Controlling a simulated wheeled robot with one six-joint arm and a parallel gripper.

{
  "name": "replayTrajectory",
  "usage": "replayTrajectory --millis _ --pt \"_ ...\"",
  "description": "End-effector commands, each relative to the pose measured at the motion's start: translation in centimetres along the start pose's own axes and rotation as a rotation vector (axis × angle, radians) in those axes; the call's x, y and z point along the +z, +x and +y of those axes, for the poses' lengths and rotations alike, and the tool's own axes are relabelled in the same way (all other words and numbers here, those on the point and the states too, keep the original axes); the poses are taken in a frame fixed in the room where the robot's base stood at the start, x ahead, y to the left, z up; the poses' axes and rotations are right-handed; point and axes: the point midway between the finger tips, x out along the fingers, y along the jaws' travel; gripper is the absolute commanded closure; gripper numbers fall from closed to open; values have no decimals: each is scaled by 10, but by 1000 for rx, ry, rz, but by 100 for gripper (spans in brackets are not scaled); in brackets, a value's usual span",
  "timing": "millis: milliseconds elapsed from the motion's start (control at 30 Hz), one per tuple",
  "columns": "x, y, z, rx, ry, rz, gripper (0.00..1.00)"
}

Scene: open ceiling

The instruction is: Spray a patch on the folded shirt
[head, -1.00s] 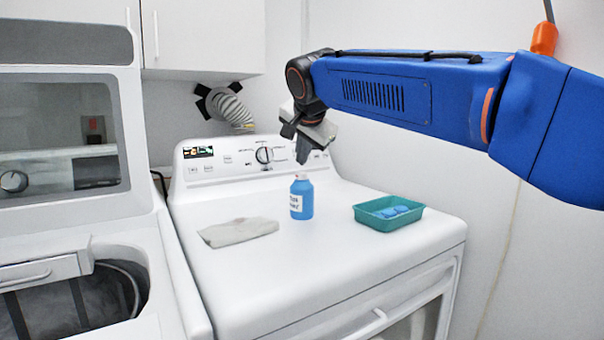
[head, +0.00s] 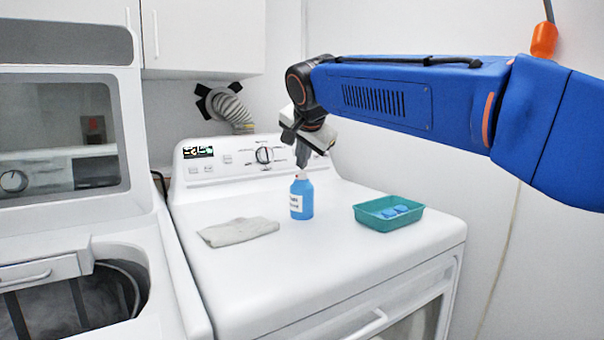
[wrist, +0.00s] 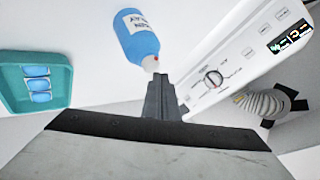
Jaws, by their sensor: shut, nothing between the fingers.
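A blue spray bottle (head: 301,198) with a white label stands upright on top of the white dryer. It also shows in the wrist view (wrist: 137,40), with its nozzle towards my fingers. My gripper (head: 302,165) points down just above the bottle top; in the wrist view its fingers (wrist: 160,84) are together with nothing between them. The fingertips are at or very close to the nozzle; I cannot tell whether they touch. The folded grey shirt (head: 238,231) lies flat to the left of the bottle. In the earlier head frame it shows a small reddish mark, which is not clear now.
A teal tray (head: 382,225) with several blue pods (head: 391,212) stands to the right of the bottle. The dryer's control panel (head: 228,158) rises behind. An open washer (head: 75,290) is at the left. The dryer top's front is clear.

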Motion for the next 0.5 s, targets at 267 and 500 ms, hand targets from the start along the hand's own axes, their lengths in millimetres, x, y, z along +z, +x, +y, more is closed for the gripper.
replayTrajectory --millis 267,500 --pt "1 2 1 0 0 0 100" --pt "3 4 3 0 0 0 100"
